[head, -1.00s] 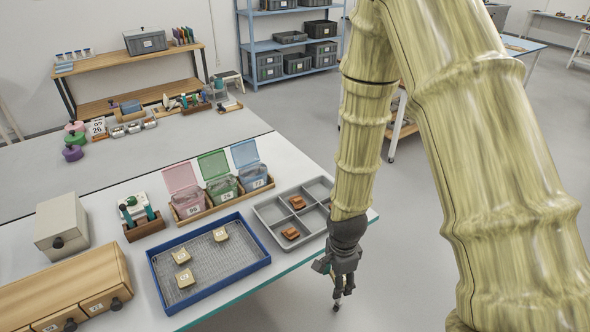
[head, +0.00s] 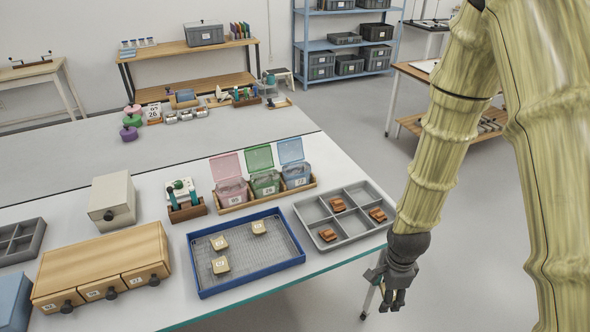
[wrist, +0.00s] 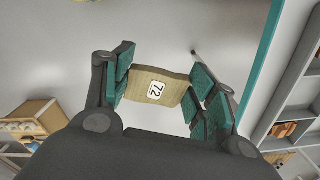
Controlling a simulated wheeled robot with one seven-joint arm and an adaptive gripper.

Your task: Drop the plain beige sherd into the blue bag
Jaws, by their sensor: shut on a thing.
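My gripper (head: 392,302) hangs beyond the table's front right edge in the head view. In the wrist view, my gripper is shut on a plain beige sherd (wrist: 156,86) with a white label reading 72, held between the teal finger pads. The sherd cannot be made out in the head view. The blue bag (head: 296,176) stands open at the right end of a wooden rack on the table, with its blue flap raised. My gripper is to its right and nearer the front, apart from it.
A pink bag (head: 231,190) and a green bag (head: 265,184) share the rack. A blue-rimmed tray (head: 249,280) holds three beige sherds. A grey divided tray (head: 352,235) with brown sherds lies between my gripper and the rack. Wooden drawers (head: 103,265) stand at left.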

